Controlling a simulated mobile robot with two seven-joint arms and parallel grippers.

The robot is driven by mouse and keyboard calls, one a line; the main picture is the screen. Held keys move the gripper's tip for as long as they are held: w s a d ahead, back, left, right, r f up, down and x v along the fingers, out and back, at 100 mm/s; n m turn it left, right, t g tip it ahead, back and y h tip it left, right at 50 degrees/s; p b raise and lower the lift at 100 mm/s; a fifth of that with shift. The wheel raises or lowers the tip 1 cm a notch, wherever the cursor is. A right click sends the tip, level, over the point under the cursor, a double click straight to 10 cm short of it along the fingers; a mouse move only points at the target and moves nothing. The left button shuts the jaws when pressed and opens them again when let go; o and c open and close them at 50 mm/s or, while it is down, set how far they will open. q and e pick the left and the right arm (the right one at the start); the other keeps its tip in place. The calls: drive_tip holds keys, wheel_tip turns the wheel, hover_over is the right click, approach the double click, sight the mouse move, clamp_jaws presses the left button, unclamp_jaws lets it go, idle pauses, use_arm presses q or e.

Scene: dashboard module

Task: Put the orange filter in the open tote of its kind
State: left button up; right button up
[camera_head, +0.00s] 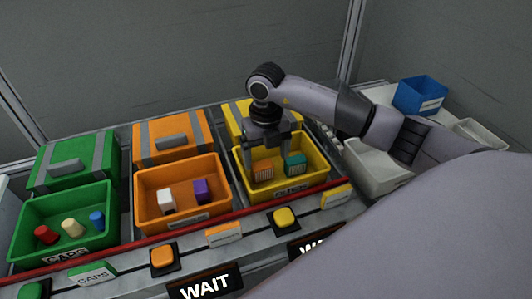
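The orange filter (263,171) is a small ribbed block inside the open yellow tote (318,183), whose front label appears to read FILTERS. A teal filter (295,164) is in the same tote, to its right. My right gripper (267,154) points down over this tote. Its two fingers are spread wider than the orange filter, which shows between and just below them. I see no finger pressed against it. Whether the filter touches the tote floor is hard to tell. My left gripper is not in view.
An open orange tote (161,218) holds a white and a purple block. An open green tote (37,256) holds several caps. Closed lidded boxes stand behind them. A red rail (130,252) and buttons run in front. A grey bin (372,180) and blue bin (420,95) are at right.

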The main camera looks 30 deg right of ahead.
sight(266, 164)
drive_tip(key=shift+r+p, duration=0.45)
drive_tip(key=shift+r, duration=0.15)
wheel_tip(266, 164, up, 12)
drive_tip(key=shift+b, duration=0.45)
drive_tip(key=shift+s, duration=0.1)
